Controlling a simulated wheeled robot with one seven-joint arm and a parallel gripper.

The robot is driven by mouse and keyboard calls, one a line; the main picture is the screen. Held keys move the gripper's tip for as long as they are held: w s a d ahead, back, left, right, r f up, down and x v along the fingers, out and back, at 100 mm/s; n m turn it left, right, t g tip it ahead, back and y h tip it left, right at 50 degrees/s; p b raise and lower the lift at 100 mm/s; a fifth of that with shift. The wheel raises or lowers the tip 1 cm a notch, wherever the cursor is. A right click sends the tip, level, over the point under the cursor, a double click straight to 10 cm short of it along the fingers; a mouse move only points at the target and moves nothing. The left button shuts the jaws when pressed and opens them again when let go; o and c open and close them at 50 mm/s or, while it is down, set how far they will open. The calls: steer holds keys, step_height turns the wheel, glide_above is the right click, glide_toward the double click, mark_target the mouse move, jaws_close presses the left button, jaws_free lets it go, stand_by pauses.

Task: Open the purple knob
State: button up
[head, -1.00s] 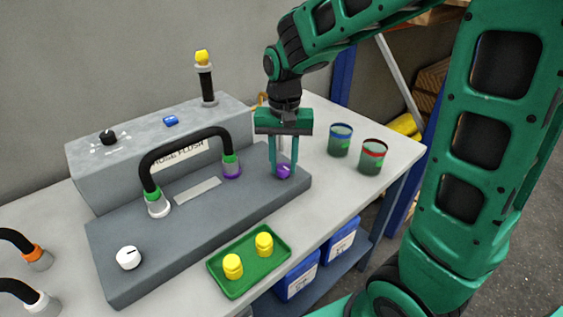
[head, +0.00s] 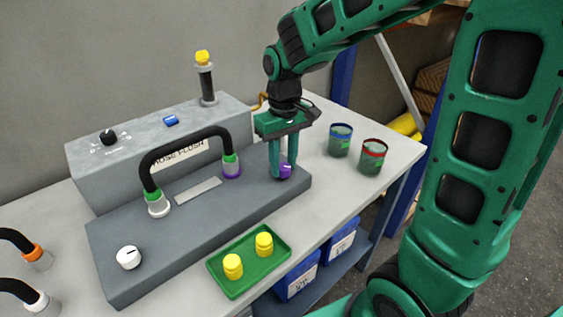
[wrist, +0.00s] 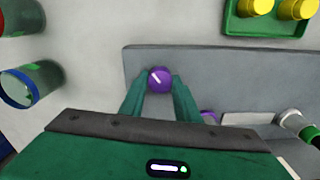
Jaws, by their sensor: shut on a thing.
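The purple knob (head: 285,171) sits at the right end of the low grey panel (head: 122,284). It also shows in the wrist view (wrist: 159,78), where its white mark runs diagonally. My gripper (head: 282,173) points down over the knob, shut on it with one green finger on each side. The fingers partly cover the knob in the head view. In the wrist view, my gripper (wrist: 159,84) has its fingertips at the knob's sides.
A black hose (head: 187,138) arches over the panel, left of my gripper. A white knob (head: 129,257) is at the panel's left end. A green tray (head: 229,290) with yellow caps lies in front. Two cups, blue-rimmed (head: 340,141) and red-rimmed (head: 373,157), stand at right.

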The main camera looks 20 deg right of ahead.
mark_target(284, 165)
steer(key=shift+n, duration=0.3)
steer(key=o, duration=1)
steer(key=shift+o, duration=0.2)
step_height(284, 165, up, 11)
steer(key=shift+w+d+f, duration=0.1)
steer(key=shift+f, duration=0.05)
